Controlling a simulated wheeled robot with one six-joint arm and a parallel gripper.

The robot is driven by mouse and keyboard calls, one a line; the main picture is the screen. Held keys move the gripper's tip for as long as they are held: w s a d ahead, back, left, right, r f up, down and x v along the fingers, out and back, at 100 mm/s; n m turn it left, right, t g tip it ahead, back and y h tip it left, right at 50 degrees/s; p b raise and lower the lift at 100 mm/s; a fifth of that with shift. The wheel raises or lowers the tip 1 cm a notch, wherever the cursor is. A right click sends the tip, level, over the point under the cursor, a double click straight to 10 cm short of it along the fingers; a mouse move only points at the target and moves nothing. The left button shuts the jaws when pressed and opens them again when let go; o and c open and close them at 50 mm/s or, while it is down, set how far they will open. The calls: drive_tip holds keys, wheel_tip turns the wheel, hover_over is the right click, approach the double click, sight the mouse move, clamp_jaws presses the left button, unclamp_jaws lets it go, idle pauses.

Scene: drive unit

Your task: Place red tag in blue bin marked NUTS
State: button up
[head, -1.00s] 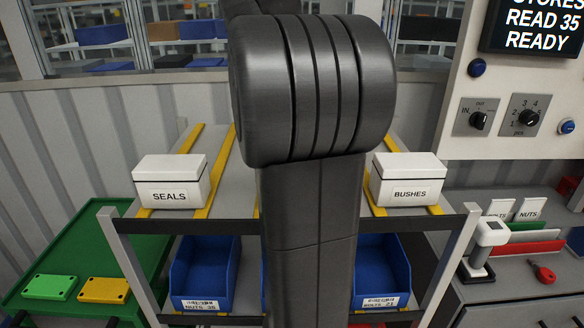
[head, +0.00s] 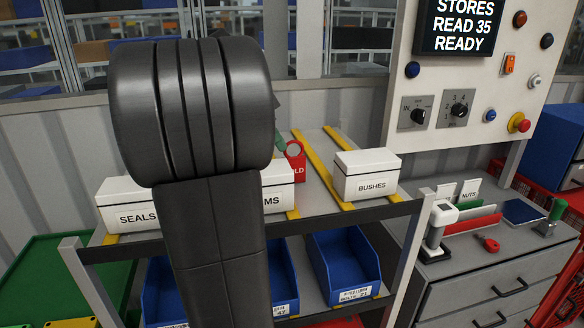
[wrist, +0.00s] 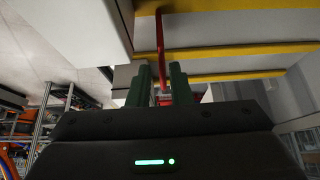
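The red tag (head: 296,170), with the letters "LD" showing, is upright at the top shelf of the rack, beside a white box. A round ring is at its top. Part of a green finger of my gripper (head: 279,144) shows just left of the ring; my dark arm covers the rest. In the wrist view both green fingers of my gripper (wrist: 162,82) stand close together, and a thin red piece (wrist: 160,45) runs out from between them. I cannot tell whether they clamp it. Blue bins (head: 345,265) sit on the lower shelf; I cannot read NUTS on their labels now.
White boxes marked SEALS (head: 126,206) and BUSHES (head: 367,175) stand on the top shelf. A scanner (head: 440,225) stands on the cabinet at right, below the control panel (head: 462,90). A green table (head: 50,265) is at lower left.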

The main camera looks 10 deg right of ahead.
sight(293, 160)
drive_tip(key=p+x, duration=0.1)
drive_tip(key=x, duration=0.6)
drive_tip(key=shift+w+d, duration=0.1)
drive_tip(key=shift+d, duration=0.15)
drive_tip(key=shift+c, duration=0.5)
clamp_jaws()
